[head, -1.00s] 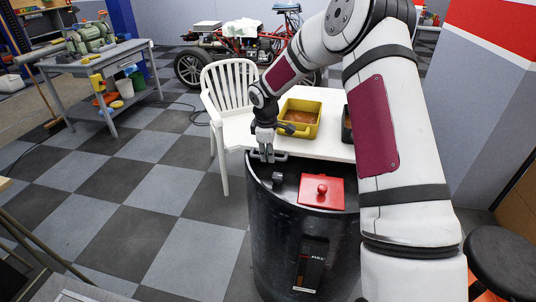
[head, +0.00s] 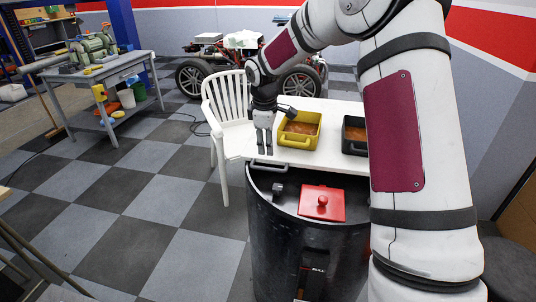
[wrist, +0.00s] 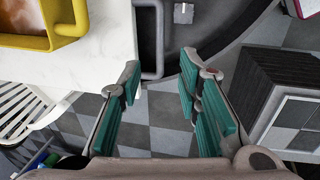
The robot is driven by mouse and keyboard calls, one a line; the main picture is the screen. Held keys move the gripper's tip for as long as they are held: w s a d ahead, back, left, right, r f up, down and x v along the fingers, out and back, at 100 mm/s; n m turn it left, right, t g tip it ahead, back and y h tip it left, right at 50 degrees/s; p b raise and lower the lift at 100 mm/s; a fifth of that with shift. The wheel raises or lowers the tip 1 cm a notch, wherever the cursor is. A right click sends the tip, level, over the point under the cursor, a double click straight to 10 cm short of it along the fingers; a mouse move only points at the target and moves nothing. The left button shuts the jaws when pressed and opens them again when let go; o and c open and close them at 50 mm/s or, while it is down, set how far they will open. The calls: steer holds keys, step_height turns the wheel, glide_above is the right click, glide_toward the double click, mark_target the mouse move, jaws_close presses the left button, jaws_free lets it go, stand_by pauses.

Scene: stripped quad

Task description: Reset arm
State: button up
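My gripper (head: 264,152) points down by the near left corner of the white table, close to the rim of the black barrel (head: 300,262). In the wrist view the two teal-padded fingers (wrist: 160,72) stand apart with nothing between them. A grey loop handle (wrist: 151,60) on the barrel side shows just beyond the fingertips. A red lid with a round knob (head: 322,203) lies on the barrel top. A small grey block (head: 278,189) sits left of it, and also shows in the wrist view (wrist: 183,13).
The white table (head: 330,163) holds a yellow container (head: 299,142) with brown contents and a dark container (head: 354,147). A white chair (head: 226,100) stands left of the table. A grey workbench (head: 110,75) is at far left.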

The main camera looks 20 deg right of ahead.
steer(key=shift+s+a+r, duration=0.15)
steer(key=shift+r, duration=0.85)
steer(key=s+a+r+m+t+h, duration=0.1)
steer(key=s+a+r+m, duration=0.2)
steer(key=s+r, duration=0.5)
steer(key=s+a+r+m, duration=0.2)
steer(key=s+r, duration=0.3)
steer(key=s, duration=0.6)
steer(key=s+a+m+y, duration=0.1)
steer(key=s+a+m, duration=0.1)
steer(key=s, duration=0.7)
steer(key=s+a+m+t+y, duration=0.1)
steer(key=s+a+m, duration=0.1)
steer(key=s, duration=0.8)
steer(key=shift+s+f+m+t, duration=0.25)
steer(key=shift+f+m+t, duration=0.1)
steer(key=shift+m, duration=0.55)
